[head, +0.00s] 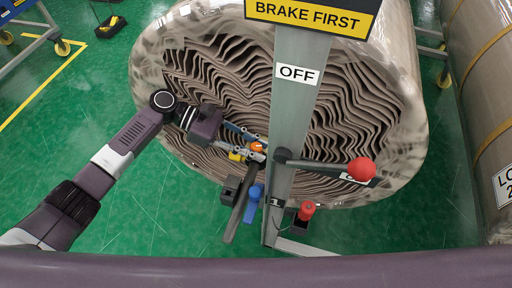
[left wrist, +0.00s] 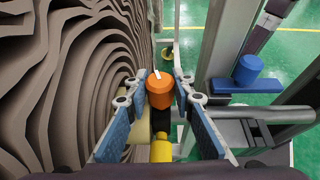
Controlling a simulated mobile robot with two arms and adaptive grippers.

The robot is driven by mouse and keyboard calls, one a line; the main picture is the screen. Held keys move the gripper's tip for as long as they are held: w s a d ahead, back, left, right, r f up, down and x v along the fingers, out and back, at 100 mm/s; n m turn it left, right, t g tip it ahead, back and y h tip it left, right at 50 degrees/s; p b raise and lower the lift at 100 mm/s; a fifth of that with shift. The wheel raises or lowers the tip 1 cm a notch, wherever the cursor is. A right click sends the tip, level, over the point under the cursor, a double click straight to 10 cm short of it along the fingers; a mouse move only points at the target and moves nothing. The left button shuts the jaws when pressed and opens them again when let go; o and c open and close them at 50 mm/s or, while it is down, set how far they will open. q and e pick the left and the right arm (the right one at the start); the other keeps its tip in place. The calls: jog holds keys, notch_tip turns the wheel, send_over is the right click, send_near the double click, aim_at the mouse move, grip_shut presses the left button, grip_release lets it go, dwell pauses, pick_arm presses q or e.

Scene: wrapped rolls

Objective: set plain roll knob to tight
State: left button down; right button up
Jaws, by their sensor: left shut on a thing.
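The orange knob (head: 257,146) with a white pointer mark sits beside the grey post (head: 296,110), in front of the roll's layered end. In the left wrist view the knob (left wrist: 160,92) stands between my fingers, its white mark toward the top of the picture. My left gripper (head: 260,149) is shut on the knob; its blue-padded fingers (left wrist: 157,86) flank it. A yellow part (left wrist: 160,149) lies nearer the wrist camera, below the knob in the picture. No dial label can be read near the knob. My right gripper is not in view.
The large roll (head: 400,95) fills the back. The post carries an "OFF" sign (head: 296,74) and a "BRAKE FIRST" sign (head: 312,16). Close by are a red ball lever (head: 361,169), a red knob (head: 307,210) and a blue cylinder (head: 254,193). Another roll (head: 485,90) stands at right.

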pick_arm(q)
jog(key=c, duration=1.6)
grip_release()
jog(key=v, duration=1.2)
